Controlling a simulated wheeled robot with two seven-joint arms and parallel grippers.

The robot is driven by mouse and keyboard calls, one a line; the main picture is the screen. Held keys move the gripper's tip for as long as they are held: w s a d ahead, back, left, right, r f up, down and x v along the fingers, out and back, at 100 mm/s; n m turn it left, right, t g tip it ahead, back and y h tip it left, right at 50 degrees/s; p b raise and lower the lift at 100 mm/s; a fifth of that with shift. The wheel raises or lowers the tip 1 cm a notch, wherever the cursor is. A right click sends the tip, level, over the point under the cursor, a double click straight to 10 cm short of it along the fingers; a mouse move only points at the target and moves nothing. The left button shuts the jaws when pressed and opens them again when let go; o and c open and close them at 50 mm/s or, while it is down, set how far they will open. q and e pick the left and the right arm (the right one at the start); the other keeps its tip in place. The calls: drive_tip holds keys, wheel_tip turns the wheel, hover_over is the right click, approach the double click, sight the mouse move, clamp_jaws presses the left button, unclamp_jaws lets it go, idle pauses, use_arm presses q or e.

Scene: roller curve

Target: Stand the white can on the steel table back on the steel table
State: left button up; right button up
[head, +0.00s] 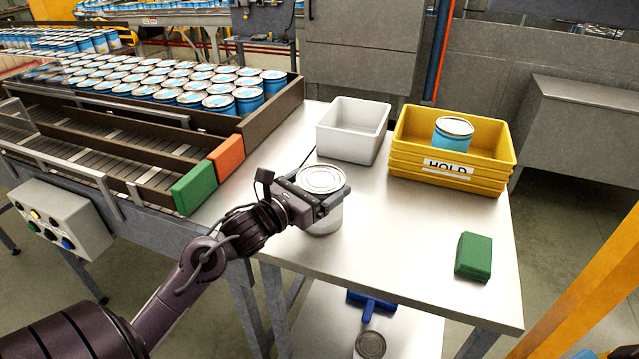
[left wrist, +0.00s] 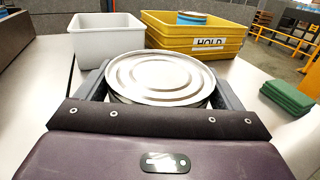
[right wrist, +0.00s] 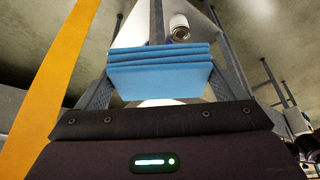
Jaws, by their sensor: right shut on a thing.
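The white can (head: 322,216), with a bare metal lid, stands upright on the steel table (head: 415,240) close to its front left edge. My left gripper (head: 321,194) is around the upper part of the can, one finger on each side. In the left wrist view the can's lid (left wrist: 160,75) fills the space between the fingers; I cannot tell whether they press on it. The can's base looks to be at the tabletop. My right gripper (right wrist: 158,95) is shut on a blue folded cloth (right wrist: 160,72), low beside the table.
A white bin (head: 352,130) and yellow HOLD crates (head: 447,176) with a blue-labelled can (head: 453,133) stand at the back. A green pad (head: 473,256) lies at right. The conveyor (head: 130,150) is left. A lower shelf holds another can (head: 370,345). The table's middle is clear.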

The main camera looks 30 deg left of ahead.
use_arm(q)
drive_tip(key=shift+o, duration=1.1)
drive_tip(key=shift+r, duration=0.1)
use_arm(e)
drive_tip(key=shift+r, duration=0.1)
use_arm(q)
drive_tip(key=shift+r+p, duration=0.2)
drive_tip(key=shift+p, duration=0.2)
use_arm(e)
drive_tip(key=shift+r, duration=0.3)
use_arm(q)
drive_tip(key=shift+s+a+f+b, duration=0.1)
drive_tip(key=shift+s+f+b, duration=0.15)
drive_tip(key=shift+s+b, duration=0.25)
drive_tip(key=shift+s+a+f+b, duration=0.1)
drive_tip(key=shift+s+f+b, duration=0.15)
drive_tip(key=shift+s, duration=0.35)
use_arm(e)
drive_tip(key=shift+f, duration=0.8)
wheel_tip(320, 180, down, 3)
drive_tip(key=b, duration=0.3)
drive_tip(key=shift+r, duration=0.1)
use_arm(q)
drive_tip(key=s+a, duration=0.1)
drive_tip(key=s, duration=0.8)
drive_tip(key=shift+s+a+r, duration=0.15)
drive_tip(key=shift+s+r, duration=0.2)
drive_tip(key=shift+r, duration=0.05)
